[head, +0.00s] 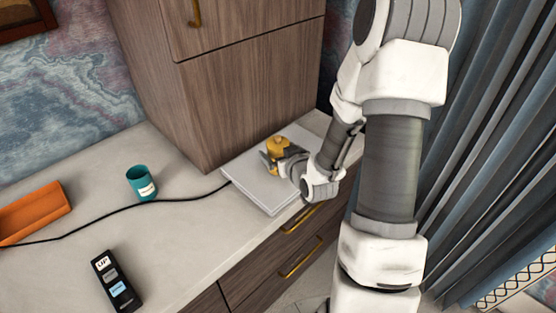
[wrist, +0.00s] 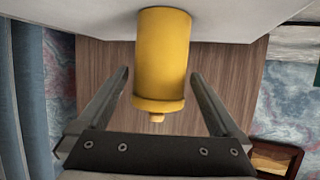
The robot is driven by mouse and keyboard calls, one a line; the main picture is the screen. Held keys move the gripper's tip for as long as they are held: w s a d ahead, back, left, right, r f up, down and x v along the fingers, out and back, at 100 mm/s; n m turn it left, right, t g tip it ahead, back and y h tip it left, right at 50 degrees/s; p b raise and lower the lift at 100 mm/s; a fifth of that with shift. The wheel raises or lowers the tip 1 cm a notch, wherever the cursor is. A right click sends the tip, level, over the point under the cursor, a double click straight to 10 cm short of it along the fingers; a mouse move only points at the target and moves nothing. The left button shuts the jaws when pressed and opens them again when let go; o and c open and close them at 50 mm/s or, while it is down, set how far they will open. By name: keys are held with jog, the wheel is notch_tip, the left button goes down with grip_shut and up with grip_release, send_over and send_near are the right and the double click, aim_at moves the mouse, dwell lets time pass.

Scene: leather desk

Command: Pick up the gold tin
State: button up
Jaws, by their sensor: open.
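The gold tin (head: 279,147) stands on a flat white slab (head: 247,173) on the desk, in front of the wooden cabinet. In the wrist view the tin (wrist: 162,58) appears upside down, with its knobbed lid toward the gripper. My gripper (head: 270,160) is at the tin, its near side partly hiding it in the head view. In the wrist view my gripper (wrist: 162,82) is open, with one finger on each side of the tin's lid end and a gap on both sides. I cannot tell how far along the tin's depth the fingertips reach.
A wooden cabinet (head: 215,85) rises behind the slab. A teal cup (head: 141,183), an orange tray (head: 35,212), a black cable (head: 130,207) and a black remote (head: 116,281) lie to the left. Drawers (head: 290,248) front the desk; a curtain (head: 495,150) hangs right.

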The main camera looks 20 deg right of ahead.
jog(key=x, duration=0.4)
jog(key=shift+w, duration=0.1)
jog(key=c, duration=1.4)
jog(key=shift+r, duration=0.15)
